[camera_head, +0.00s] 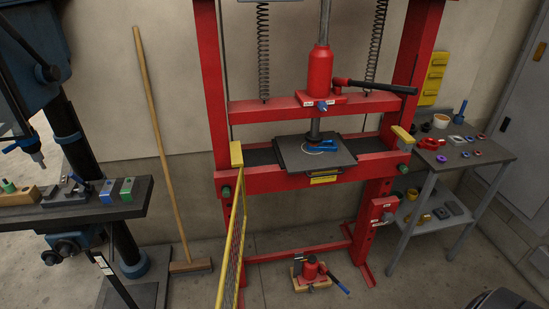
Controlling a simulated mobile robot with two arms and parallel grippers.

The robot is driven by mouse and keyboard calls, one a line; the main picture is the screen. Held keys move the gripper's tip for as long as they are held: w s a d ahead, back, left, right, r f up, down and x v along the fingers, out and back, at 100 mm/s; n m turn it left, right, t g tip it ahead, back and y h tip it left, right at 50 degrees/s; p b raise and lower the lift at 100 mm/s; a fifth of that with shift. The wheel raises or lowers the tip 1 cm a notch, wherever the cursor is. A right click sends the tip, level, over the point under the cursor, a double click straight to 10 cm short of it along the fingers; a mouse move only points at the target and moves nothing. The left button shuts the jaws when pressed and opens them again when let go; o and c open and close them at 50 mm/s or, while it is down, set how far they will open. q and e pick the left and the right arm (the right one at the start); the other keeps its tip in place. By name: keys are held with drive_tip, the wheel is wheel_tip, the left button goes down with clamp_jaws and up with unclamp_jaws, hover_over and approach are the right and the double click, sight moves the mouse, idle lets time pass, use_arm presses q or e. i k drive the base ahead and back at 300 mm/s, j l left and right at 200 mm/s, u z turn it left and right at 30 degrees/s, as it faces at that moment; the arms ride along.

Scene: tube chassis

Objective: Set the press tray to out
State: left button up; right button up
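The red press frame (212,75) stands in the middle of the camera_head view. Its tray, a dark grey flat plate (345,158), lies on the press bed between the two red uprights. The tray's front edge reaches over the red front beam (265,182), above a yellow label. A blue clamp-like object (322,144) and a thin pale ring lie on the tray. The press ram (315,128) comes down close above the tray's back; I cannot tell if it touches. How far the tray slides is hard to judge. Neither of my grippers is clearly in view.
A yellow mesh guard (232,245) stands open toward me at the press's left. A red jack (311,270) sits on the floor below. A blue drill press (70,130) and bench are left; a grey cart (450,158) with small parts is right. A broom (160,140) leans behind.

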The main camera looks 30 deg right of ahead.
sight(296, 157)
drive_tip(key=l+u, duration=0.4)
drive_tip(key=l, duration=0.35)
drive_tip(key=k+l+u, duration=0.1)
drive_tip(key=l+u, duration=0.3)
drive_tip(key=l, duration=0.35)
drive_tip(key=l+z, duration=0.3)
drive_tip(key=i+l+z, duration=0.1)
drive_tip(key=z, duration=0.2)
drive_tip(key=l, duration=0.1)
